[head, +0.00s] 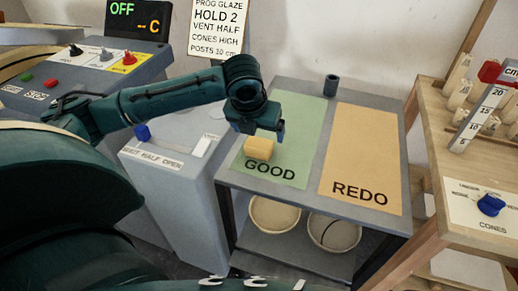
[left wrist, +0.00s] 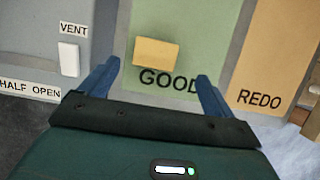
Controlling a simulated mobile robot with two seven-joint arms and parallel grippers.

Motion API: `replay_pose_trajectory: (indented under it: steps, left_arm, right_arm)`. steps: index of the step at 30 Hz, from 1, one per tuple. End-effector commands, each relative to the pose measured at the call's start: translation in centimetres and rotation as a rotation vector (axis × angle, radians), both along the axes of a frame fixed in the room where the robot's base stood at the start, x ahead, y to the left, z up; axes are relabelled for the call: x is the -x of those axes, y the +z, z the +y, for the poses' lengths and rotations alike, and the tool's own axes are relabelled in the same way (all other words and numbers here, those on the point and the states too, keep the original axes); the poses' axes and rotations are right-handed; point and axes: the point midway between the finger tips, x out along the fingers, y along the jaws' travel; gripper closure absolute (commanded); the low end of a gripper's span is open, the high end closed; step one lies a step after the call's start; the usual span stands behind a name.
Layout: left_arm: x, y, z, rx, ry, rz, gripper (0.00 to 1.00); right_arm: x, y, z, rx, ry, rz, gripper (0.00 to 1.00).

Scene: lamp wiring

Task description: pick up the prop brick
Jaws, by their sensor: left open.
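The prop brick, a yellow-tan block (head: 259,148), lies on the green GOOD area (head: 300,113) of the grey table, just above the word GOOD. It also shows in the left wrist view (left wrist: 156,52), ahead of the fingers and left of the middle. My left gripper (head: 258,134) is over the near left part of the green area, close to the brick. In the left wrist view its blue fingers (left wrist: 155,85) are spread wide with nothing between them, and the brick lies beyond their tips. Whether a finger touches the brick cannot be told. My right gripper is not in view.
The orange REDO area (head: 365,150) is bare. A small dark cylinder (head: 331,85) stands at the table's back edge. The grey vent box (head: 175,170) adjoins on the left. Two round bowls (head: 274,214) sit below the tabletop. A wooden cone rack (head: 480,150) stands right.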

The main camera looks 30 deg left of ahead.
Motion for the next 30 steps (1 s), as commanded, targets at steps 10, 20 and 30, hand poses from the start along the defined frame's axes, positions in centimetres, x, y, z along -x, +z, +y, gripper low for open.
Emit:
replay_pose_trajectory:
  steps: [10,20,30]
  left_arm:
    - [-1.3,-3.5,0.4,0.001,0.001,-0.001,0.11]
    - [-2.6,-7.6,1.3,0.003,0.000,-0.002,0.11]
    - [-2.7,-7.9,1.4,0.001,-0.001,-0.003,0.15]
  right_arm:
    - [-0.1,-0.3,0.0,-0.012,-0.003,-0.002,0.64]
    - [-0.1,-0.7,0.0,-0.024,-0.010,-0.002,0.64]
    - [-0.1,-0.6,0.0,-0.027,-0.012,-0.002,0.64]
